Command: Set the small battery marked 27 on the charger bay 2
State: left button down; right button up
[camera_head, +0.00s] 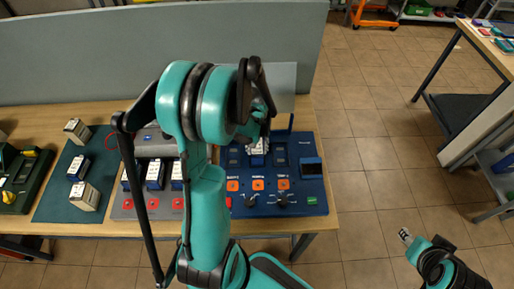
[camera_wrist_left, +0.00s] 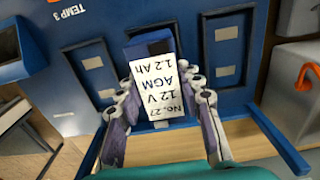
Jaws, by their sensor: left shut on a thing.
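The small battery marked 27 has a white label and blue body; it shows in the wrist view (camera_wrist_left: 163,88) and partly in the head view (camera_head: 257,150). My left gripper (camera_head: 262,140) is shut on it, a finger on each side in the wrist view (camera_wrist_left: 160,110). The battery is at the middle bay of the blue charger (camera_head: 312,200), whose panel also shows in the wrist view (camera_wrist_left: 68,98). Its far end overlaps that bay; I cannot tell whether it is seated. The bays on either side are empty. Part of my right arm shows at bottom right (camera_head: 438,262); its jaws are unclear.
A grey unit (camera_head: 150,210) with red buttons holds several batteries left of the charger. More batteries lie on a dark green mat (camera_head: 52,205). A green device (camera_head: 22,180) stands at far left. A grey partition (camera_head: 150,55) stands behind. Open floor lies right of the table.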

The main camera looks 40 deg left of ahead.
pick_arm(q)
jog(key=shift+f+b, duration=0.5)
jog(key=shift+f, duration=0.05)
dwell(0.4)
jog(key=c, duration=1.3)
grip_release()
jog(key=shift+r, duration=0.1)
jog(key=shift+r+p, duration=4)
jog(key=shift+r, duration=1.45)
